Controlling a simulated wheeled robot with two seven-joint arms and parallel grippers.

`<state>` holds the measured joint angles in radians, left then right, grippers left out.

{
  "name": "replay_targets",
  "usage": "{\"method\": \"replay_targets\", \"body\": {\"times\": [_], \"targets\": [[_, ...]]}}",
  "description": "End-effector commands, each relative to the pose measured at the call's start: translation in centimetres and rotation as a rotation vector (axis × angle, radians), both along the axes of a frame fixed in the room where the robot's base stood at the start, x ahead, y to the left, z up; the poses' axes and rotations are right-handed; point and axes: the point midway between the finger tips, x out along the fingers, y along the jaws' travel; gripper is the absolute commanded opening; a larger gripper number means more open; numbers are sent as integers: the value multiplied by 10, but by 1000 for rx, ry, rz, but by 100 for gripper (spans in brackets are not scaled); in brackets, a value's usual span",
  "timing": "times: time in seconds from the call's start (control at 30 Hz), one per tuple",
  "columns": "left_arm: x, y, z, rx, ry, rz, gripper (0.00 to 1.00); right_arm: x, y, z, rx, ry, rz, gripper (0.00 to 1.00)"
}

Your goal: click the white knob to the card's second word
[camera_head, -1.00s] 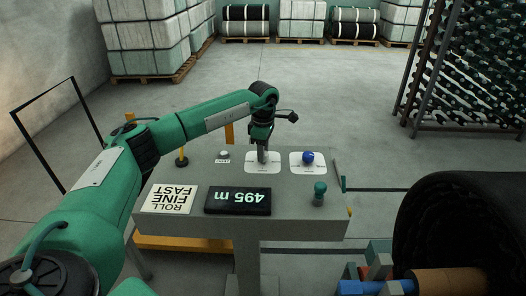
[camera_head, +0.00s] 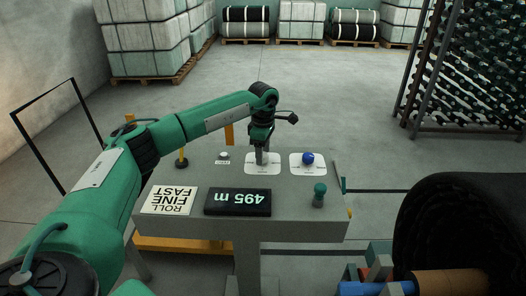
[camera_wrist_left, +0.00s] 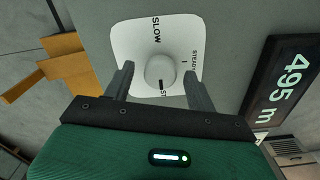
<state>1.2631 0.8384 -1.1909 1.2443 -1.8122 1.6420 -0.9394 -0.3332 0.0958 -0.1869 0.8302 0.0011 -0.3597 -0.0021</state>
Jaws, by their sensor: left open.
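The white knob (camera_wrist_left: 160,70) sits on a white plate (camera_wrist_left: 128,40) lettered SLOW, STEADY and a partly hidden word ending in ST. A dark mark on the knob's near side points toward that ST. My left gripper (camera_wrist_left: 158,74) is open, with one finger on each side of the knob and a gap visible at both. In the head view my left gripper (camera_head: 262,156) points down over the same plate (camera_head: 262,170) and hides the knob. The card (camera_head: 170,201) lies on the console, with ROLL, FINE and FAST lettered upside down in this view. My right gripper is out of view.
A blue knob (camera_head: 308,158) on its own white plate is to the right. A 495 m display (camera_head: 238,201), a small white button (camera_head: 224,155) and a green knobbed lever (camera_head: 319,194) are also on the console (camera_head: 285,205). A dark roll (camera_head: 460,230) stands at the right.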

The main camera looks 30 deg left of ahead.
Motion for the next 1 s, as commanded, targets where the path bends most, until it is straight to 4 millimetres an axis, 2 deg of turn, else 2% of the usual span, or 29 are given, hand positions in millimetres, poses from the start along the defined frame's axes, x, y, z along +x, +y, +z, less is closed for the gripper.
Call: {"method": "replay_targets", "body": {"times": [0.17, 0.5, 0.7, 0.83, 1.0], "targets": [[1, 0, 14, -1, -2, 0, 57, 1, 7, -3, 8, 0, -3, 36], [1, -1, 90, -1, -4, -1, 57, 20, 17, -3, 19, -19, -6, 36], [1, 0, 124, 0, -2, 1, 57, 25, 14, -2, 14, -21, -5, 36], [0, 0, 135, 0, -2, 0, 57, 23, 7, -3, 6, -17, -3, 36], [0, 0, 138, 0, -1, 0, 57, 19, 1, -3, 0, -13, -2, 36]]}}
